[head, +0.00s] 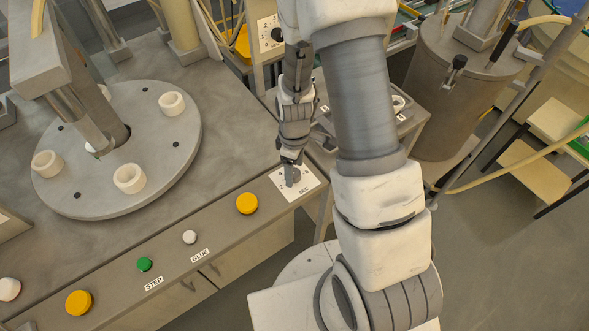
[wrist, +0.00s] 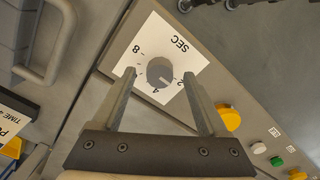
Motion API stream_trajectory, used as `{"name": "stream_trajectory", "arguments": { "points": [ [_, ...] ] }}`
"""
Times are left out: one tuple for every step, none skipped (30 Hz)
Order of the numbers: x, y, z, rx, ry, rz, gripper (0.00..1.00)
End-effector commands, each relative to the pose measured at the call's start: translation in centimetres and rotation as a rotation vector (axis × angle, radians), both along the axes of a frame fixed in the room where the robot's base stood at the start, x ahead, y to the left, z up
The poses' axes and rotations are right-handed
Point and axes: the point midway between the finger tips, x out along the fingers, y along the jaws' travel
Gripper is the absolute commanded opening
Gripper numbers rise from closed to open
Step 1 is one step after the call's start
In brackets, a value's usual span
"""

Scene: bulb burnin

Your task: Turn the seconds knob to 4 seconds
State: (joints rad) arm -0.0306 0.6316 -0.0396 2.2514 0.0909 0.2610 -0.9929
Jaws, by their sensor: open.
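The seconds knob (wrist: 160,71) is a round grey dial on a white square plate (wrist: 181,62) marked SEC, with the digits 8, 4 and 2 readable around it. A faint light mark shows at its lower right, toward the gap between 4 and 2; I cannot tell the exact setting. My gripper (wrist: 158,76) is open, with one finger on each side of the knob. I cannot tell whether they touch it. In the head view my gripper (head: 291,160) points down over the plate (head: 307,184) at the panel's right end, partly hiding the knob.
A yellow button (head: 247,204), a white button (head: 190,237) and a green button (head: 144,264) sit along the panel to the left. A round turntable (head: 90,180) with white rings stands behind. Another dial plate (head: 270,34) is farther back.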

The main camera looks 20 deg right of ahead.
Motion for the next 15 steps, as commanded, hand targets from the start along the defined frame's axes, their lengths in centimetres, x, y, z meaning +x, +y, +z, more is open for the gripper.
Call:
{"name": "stream_trajectory", "arguments": {
  "points": [
    [-0.01, 0.0, -0.39, 0.001, 0.001, 0.0, 0.77],
    [0.01, -0.01, -0.54, 0.0, 0.0, 0.0, 0.77],
    [0.01, -0.01, -0.71, -0.001, -0.001, -0.001, 0.77],
    [0.01, -0.01, -0.8, -0.001, -0.001, -0.001, 0.77],
    [0.01, -0.01, -0.87, -0.001, -0.001, -0.001, 0.77],
    [0.01, -0.01, -0.93, 0.0, 0.0, -0.001, 0.77],
    [0.01, 0.0, -0.95, -0.001, -0.001, -0.001, 0.77],
    [0.01, 0.0, -0.96, 0.0, -0.001, -0.001, 0.77],
    [0.02, 0.0, -0.96, 0.0, -0.001, -0.001, 0.77],
    [0.02, 0.0, -0.95, 0.0, -0.001, -0.001, 0.77],
    [0.02, 0.0, -0.95, 0.0, -0.001, -0.001, 0.77],
    [0.02, 0.0, -0.94, 0.0, -0.001, -0.001, 0.77],
    [0.02, 0.0, -0.94, 0.0, -0.001, -0.001, 0.77],
    [0.03, 0.0, -0.94, 0.0, -0.001, -0.001, 0.73],
    [0.02, 0.0, -0.93, 0.0, -0.001, -0.001, 0.66]
  ]
}}
